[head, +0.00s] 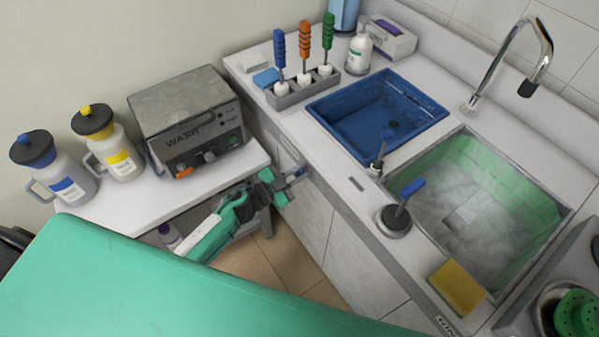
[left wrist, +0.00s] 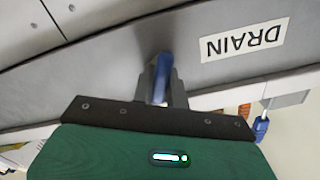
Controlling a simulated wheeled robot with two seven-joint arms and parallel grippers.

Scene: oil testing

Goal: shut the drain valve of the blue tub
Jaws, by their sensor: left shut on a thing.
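The blue tub (head: 350,132) is set into the counter, with a dark drain hole in its floor. A blue valve handle (head: 297,174) sticks out of the counter's front face below the tub. My left gripper (head: 288,178) is at that front face, shut on the blue handle. In the left wrist view the blue handle (left wrist: 163,72) stands between the fingers of my left gripper (left wrist: 162,92), beside a label reading DRAIN (left wrist: 245,40). The handle's pivot is hidden, so I cannot tell how far it is turned. My right gripper is not in view.
A green-walled sink (head: 545,200) with cloudy water lies right of the tub. Two blue-handled stoppers (head: 394,221) and a yellow sponge (head: 457,287) sit on the counter. A side table (head: 130,205) at left holds a WASH machine (head: 190,120) and two jugs (head: 115,150).

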